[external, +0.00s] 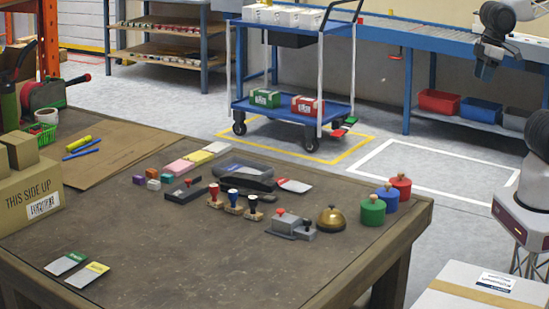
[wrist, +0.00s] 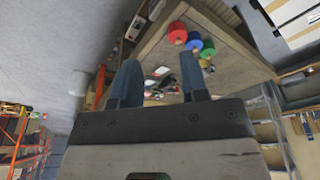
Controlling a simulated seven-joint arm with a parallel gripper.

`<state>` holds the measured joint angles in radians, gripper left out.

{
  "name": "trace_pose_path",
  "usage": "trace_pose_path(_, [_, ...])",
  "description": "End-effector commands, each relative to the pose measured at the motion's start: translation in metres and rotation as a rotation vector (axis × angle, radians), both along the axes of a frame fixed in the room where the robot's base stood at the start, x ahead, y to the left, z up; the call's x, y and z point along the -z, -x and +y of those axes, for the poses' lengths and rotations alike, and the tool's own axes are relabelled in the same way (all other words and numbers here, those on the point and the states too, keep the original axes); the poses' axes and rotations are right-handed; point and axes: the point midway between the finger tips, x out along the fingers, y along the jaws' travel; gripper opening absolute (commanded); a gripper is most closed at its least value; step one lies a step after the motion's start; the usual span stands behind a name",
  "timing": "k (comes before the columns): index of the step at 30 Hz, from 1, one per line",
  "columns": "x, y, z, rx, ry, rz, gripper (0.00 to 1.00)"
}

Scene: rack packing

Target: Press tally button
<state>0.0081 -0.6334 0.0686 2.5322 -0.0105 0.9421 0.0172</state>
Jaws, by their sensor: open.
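A low grey device with a red button (external: 283,216) sits on the brown table near its right side. No label shows, so I cannot tell for sure which is the tally button. A brass bell (external: 332,218) stands just to their right. My gripper (external: 484,66) hangs at the upper right in the external view, well away from the table. In the wrist view my gripper (wrist: 160,65) is open and empty, with its two dark fingers apart. The small table items between them are blurred.
Green (external: 372,211), blue (external: 384,200) and red (external: 400,187) knobbed cylinders stand near the table's right corner. Several stamps (external: 233,202) stand left of the grey device. A cardboard box (external: 30,195) is at the left. The table's front middle is clear.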

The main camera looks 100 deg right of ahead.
Motion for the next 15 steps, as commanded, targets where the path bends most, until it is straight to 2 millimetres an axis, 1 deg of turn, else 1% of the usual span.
trace_pose_path(1, [0.0, 0.0, 0.0, 0.0, 0.0, 0.0, 0.33])
trace_pose_path(6, [0.0, 0.0, 0.0, 0.0, 0.0, 0.0, 0.07])
trace_pose_path(7, [0.0, 0.0, 0.0, 0.0, 0.0, 0.0, 0.02])
trace_pose_path(8, [0.0, 0.0, 0.0, 0.0, 0.0, 0.0, 0.0])
trace_pose_path(15, [0.0, 0.0, 0.0, 0.0, 0.0, 0.0, 0.0])
